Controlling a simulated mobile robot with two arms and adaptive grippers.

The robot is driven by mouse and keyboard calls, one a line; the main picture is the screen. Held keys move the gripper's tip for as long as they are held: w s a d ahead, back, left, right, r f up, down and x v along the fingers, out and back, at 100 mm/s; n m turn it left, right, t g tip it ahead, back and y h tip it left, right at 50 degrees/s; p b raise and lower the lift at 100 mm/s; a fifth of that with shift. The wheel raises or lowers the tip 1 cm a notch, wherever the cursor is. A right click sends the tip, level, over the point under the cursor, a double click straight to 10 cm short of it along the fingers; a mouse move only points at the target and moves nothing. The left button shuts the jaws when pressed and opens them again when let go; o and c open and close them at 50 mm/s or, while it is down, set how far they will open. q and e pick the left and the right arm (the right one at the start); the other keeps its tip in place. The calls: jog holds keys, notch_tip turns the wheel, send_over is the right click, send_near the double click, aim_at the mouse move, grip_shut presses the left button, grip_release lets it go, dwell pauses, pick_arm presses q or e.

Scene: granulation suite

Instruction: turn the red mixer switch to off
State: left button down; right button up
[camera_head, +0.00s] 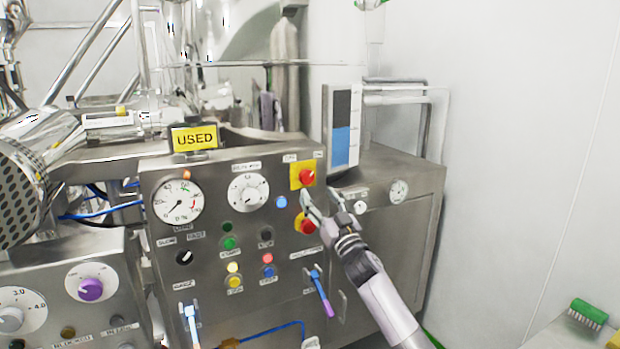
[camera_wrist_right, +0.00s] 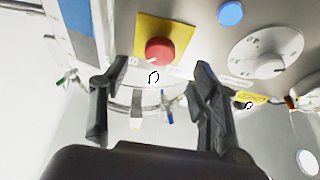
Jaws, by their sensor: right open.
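The red mixer switch (camera_head: 306,176) is a round red knob on a yellow plate, at the upper right of the steel control panel (camera_head: 215,262). In the right wrist view the red switch (camera_wrist_right: 160,50) shows beyond the fingertips, roughly centred between them, on its yellow plate (camera_wrist_right: 178,27). My right gripper (camera_head: 321,201) is open and empty, just below and right of the switch in the head view. Its two dark fingers are spread in the right wrist view (camera_wrist_right: 160,80), with no visible contact with the knob. My left gripper is not in view.
A second red button (camera_head: 308,226) on yellow sits below, partly hidden by my right gripper. A blue button (camera_head: 281,202) and a white dial (camera_head: 248,192) are to the left. A blue-handled lever (camera_head: 322,293) projects lower down. A yellow USED sign (camera_head: 195,137) stands on top.

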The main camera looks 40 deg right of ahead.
aim_at(308, 180)
jog(key=shift+p+x, duration=0.7)
jog(key=shift+x, duration=2.45)
jog(key=c, duration=1.1)
jog(key=shift+c, duration=0.2)
